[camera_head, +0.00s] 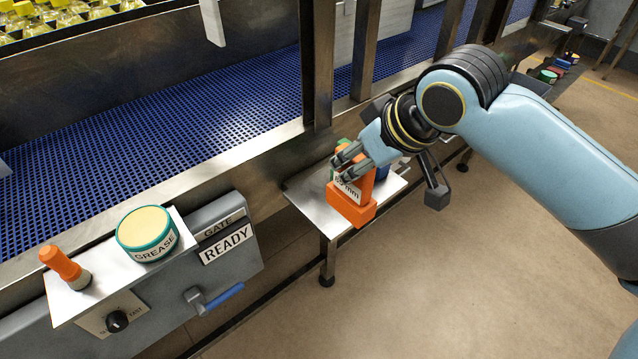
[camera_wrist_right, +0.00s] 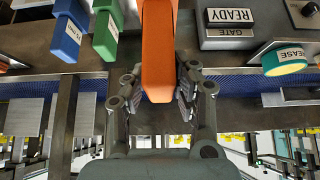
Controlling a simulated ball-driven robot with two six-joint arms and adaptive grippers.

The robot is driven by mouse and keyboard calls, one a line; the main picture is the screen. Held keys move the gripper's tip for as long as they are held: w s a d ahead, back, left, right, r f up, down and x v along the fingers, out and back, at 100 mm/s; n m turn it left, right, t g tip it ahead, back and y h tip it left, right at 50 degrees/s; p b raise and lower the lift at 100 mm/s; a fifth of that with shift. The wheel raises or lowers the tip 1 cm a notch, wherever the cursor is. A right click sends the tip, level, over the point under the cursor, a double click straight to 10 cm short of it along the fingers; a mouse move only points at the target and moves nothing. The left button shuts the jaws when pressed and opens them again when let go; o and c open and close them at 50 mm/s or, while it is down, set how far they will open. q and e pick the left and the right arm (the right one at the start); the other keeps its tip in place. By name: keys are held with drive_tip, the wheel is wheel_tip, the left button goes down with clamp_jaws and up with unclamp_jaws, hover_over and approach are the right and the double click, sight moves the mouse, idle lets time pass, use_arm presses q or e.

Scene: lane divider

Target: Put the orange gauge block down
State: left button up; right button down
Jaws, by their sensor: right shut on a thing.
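The orange gauge block (camera_head: 351,206) has a wide foot and a white label ending in "mm". It stands out over the small metal shelf (camera_head: 313,207) in the head view; whether it touches the shelf I cannot tell. My right gripper (camera_head: 347,163) is shut on its upper part. In the right wrist view the orange gauge block (camera_wrist_right: 158,50) sits between the two fingers of the right gripper (camera_wrist_right: 158,98). A green block (camera_wrist_right: 105,28) and a blue block (camera_wrist_right: 68,30) are beside it, mostly hidden behind the gripper in the head view. My left gripper is not in view.
A blue mesh conveyor (camera_head: 200,125) runs behind a metal rail. A grease tin (camera_head: 147,233) and an orange-handled tool (camera_head: 63,264) stand on a ledge at left, near the READY sign (camera_head: 227,243). Metal posts (camera_head: 317,70) rise behind the shelf. Bare shelf shows left of the block.

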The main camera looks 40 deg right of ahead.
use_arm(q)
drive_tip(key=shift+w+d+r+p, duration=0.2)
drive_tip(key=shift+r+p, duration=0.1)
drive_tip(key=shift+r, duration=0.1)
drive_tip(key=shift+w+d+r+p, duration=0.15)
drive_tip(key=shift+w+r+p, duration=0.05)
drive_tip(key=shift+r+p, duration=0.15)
use_arm(e)
drive_tip(key=w+d+f, duration=0.1)
drive_tip(key=w+f, duration=1)
drive_tip(key=shift+w+d, duration=0.15)
drive_tip(key=shift+w, duration=0.15)
drive_tip(key=shift+f, duration=0.1)
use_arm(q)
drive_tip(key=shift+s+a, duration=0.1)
use_arm(e)
drive_tip(key=c, duration=1.1)
unclamp_jaws()
drive_tip(key=shift+o, duration=0.2)
